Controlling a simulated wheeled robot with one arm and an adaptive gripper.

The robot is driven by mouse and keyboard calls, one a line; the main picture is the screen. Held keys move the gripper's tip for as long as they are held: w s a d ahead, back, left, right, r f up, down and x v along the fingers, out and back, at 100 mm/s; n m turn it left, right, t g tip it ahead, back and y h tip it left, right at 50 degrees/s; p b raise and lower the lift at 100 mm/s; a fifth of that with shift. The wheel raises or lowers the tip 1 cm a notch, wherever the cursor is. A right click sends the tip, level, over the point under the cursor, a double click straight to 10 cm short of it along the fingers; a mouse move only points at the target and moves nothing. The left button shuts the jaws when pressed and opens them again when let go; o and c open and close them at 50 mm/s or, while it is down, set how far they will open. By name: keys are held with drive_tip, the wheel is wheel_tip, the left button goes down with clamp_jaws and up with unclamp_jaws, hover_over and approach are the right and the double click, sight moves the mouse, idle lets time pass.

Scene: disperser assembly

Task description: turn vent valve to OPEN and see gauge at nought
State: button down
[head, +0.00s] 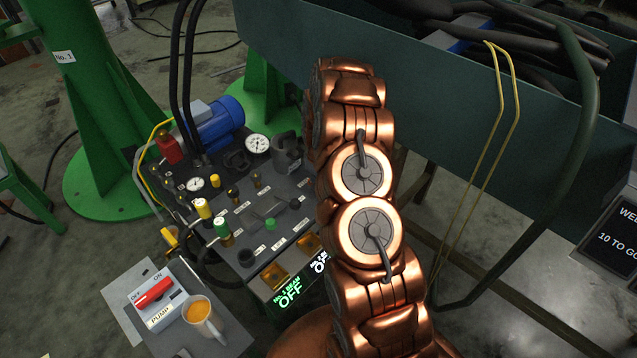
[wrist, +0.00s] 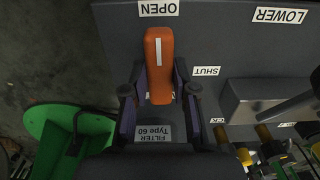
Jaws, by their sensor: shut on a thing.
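The orange valve handle (wrist: 160,50) is in the wrist view, its white line along its length. Its upper end points at the label OPEN (wrist: 158,9); the label SHUT (wrist: 206,71) is to its right. My gripper (wrist: 160,93) is shut on the handle, one dark finger on each side. In the head view I cannot make out the gripper or the handle. A larger white gauge (head: 257,143) and a smaller one (head: 195,184) are on the grey power unit there. Both needles are too small to read.
A blue motor (head: 216,122), a red part (head: 168,148) and several coloured knobs crowd the unit. A mug (head: 203,318) stands by the red pump switch (head: 153,292). Green stands (head: 95,120) are behind. A dark trough (head: 420,90) with cables is at the back right.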

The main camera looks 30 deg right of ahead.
drive_tip(key=shift+s+f, duration=0.1)
drive_tip(key=c, duration=0.9)
unclamp_jaws()
drive_tip(key=shift+r, duration=0.25)
wheel_tip(320, 180, up, 12)
drive_tip(key=shift+f, duration=0.15)
